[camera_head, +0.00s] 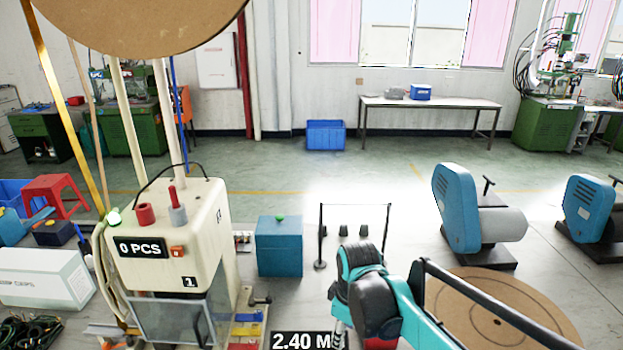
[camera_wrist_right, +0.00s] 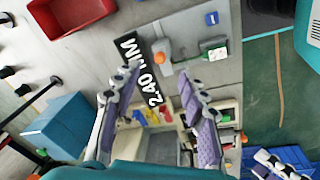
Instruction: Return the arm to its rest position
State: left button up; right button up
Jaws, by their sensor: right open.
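My right arm (camera_head: 385,290) is teal and black and comes in from the lower right in the head view, its wrist in front of the bench. My right gripper (camera_wrist_right: 152,84) shows in the wrist view with its two purple-padded fingers spread apart. Nothing is between them. My left arm is not in the head view. A purple and white part (camera_wrist_right: 280,165) at the wrist view's lower right looks like my left gripper, cut off by the frame edge.
The cream machine (camera_head: 185,230) with a 0 PCS display stands left of the arm. A teal box (camera_head: 279,247) and a thin black frame (camera_head: 355,204) stand beyond it. A round brown disc (camera_head: 500,310) lies at right. A red bin (camera_wrist_right: 70,14) is at the wrist view's upper left.

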jog(key=s+d+m+t, duration=0.5)
jog(key=s+d+m, duration=0.5)
jog(key=s, duration=0.4)
jog(key=shift+f+m+t, duration=0.3)
jog(key=shift+f+m, duration=0.1)
jog(key=shift+m, duration=0.4)
